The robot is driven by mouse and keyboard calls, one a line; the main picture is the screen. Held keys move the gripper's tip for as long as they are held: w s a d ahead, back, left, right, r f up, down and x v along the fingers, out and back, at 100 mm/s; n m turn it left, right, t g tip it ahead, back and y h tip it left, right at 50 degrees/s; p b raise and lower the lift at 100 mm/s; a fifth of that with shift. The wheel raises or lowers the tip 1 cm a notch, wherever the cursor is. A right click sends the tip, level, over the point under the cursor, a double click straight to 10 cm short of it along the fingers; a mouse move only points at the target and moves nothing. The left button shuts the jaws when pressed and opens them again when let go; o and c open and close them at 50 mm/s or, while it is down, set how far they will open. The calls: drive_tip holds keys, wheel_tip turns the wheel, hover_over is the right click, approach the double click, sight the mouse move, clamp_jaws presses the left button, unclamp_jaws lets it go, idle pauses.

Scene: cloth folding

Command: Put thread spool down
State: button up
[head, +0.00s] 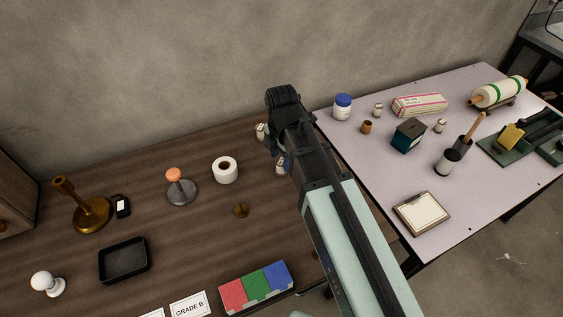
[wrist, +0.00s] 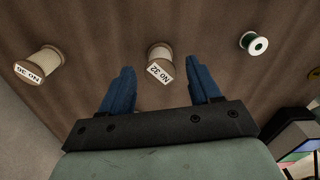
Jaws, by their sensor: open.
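A thread spool labelled No 32 (wrist: 158,52), with pale thread and wooden ends, sits on the brown table just beyond and between my fingertips in the wrist view. A similar spool labelled No 36 (wrist: 38,66) sits to its left, outside my fingers.
On the brown table (head: 140,168) stand a white roll (head: 224,169), an orange-knobbed stand (head: 181,187), a small brass piece (head: 241,210), a black tray (head: 123,260) and a red-green-blue block (head: 257,285). A pale table (head: 365,165) with jars and tools adjoins at right.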

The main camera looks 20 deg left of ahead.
sight(282, 161)
wheel_tip(282, 161, up, 9)
drive_tip(key=shift+f, duration=0.15)
idle(0.4)
drive_tip(key=shift+o, duration=0.5)
